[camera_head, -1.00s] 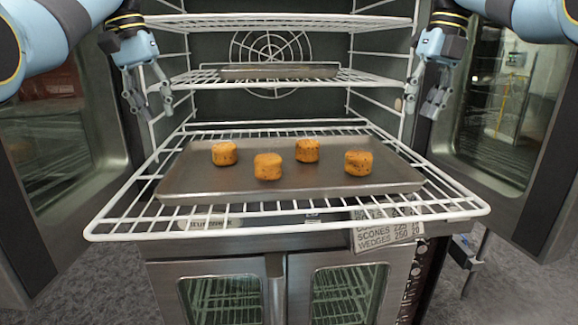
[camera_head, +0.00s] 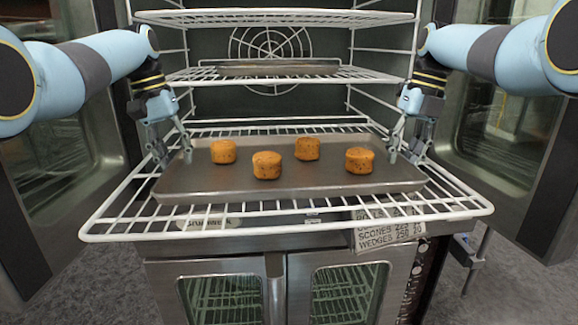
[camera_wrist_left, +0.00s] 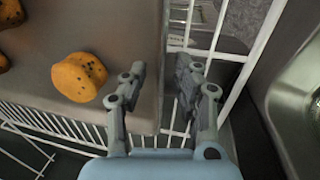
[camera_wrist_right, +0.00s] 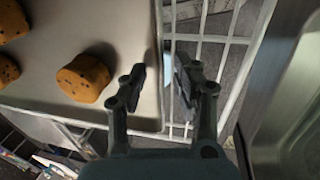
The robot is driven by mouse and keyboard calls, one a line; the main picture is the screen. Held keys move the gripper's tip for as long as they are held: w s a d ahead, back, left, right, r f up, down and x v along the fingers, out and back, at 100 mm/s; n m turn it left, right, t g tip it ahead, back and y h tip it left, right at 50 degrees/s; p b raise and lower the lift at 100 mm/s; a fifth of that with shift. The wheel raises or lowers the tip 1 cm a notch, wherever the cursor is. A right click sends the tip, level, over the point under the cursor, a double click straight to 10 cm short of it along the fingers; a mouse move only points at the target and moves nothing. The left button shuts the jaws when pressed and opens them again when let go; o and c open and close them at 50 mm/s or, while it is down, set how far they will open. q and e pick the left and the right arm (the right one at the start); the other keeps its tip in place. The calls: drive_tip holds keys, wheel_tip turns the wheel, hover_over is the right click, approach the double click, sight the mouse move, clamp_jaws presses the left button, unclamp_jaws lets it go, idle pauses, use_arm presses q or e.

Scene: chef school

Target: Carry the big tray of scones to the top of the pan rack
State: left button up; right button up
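The big grey tray (camera_head: 290,183) lies on the pulled-out white oven rack and carries several orange-brown scones (camera_head: 267,165). My left gripper (camera_head: 172,158) is at the tray's left edge with its fingers apart. In the left wrist view the open fingers (camera_wrist_left: 162,85) sit either side of the tray's rim, close to a scone (camera_wrist_left: 79,77). My right gripper (camera_head: 407,150) is at the tray's right edge, also open. In the right wrist view its fingers (camera_wrist_right: 160,85) straddle the rim beside a scone (camera_wrist_right: 83,78). I cannot tell whether any finger touches the tray.
The white rack (camera_head: 130,238) extends out of the oven. Higher shelves (camera_head: 280,17) are above, and one holds another tray (camera_head: 270,70). Open oven doors (camera_head: 505,140) stand on both sides, close to my arms. No separate pan rack is clearly visible.

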use_arm(q)
drive_tip(key=shift+s, duration=0.1)
drive_tip(key=c, duration=0.3)
use_arm(e)
drive_tip(key=shift+s, duration=0.1)
drive_tip(key=c, duration=0.3)
use_arm(q)
clamp_jaws()
use_arm(e)
clamp_jaws()
use_arm(q)
drive_tip(key=shift+r, duration=0.2)
use_arm(e)
drive_tip(key=shift+r, duration=0.15)
